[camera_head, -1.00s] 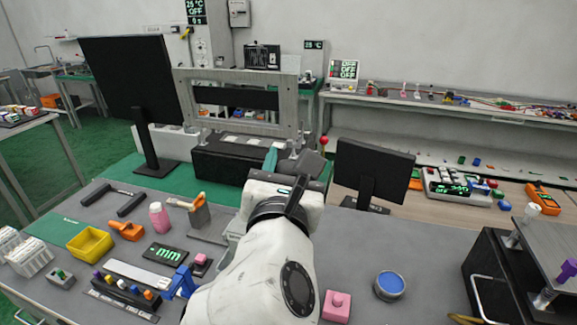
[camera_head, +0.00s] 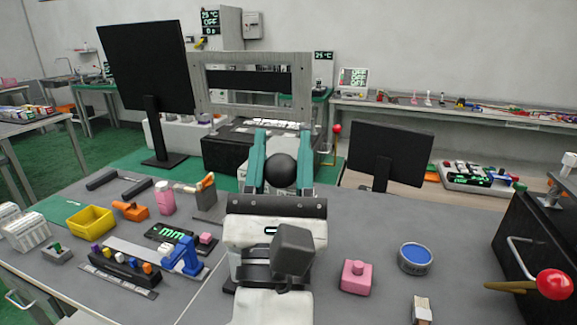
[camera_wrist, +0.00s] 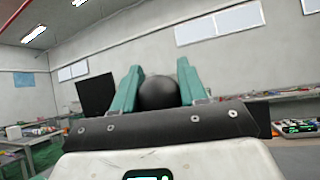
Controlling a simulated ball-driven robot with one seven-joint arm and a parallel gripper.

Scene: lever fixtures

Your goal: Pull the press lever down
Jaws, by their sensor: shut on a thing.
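My gripper (camera_head: 282,150) is in the middle of the head view, with its two green fingers pointing up and away. The fingers are shut on a black ball knob (camera_head: 281,171), one finger on each side. The knob also shows between the fingers in the wrist view (camera_wrist: 158,93). It looks like a lever's end, but the shaft below it is hidden behind my gripper, so I cannot tell what it joins.
A grey frame (camera_head: 253,57) stands behind my gripper. A red-knobbed rod (camera_head: 337,129) is right of it. Monitors stand left (camera_head: 149,68) and right (camera_head: 391,154). A pink block (camera_head: 356,277) and blue-topped tin (camera_head: 415,258) lie near. A red-knobbed lever (camera_head: 553,284) juts out at right.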

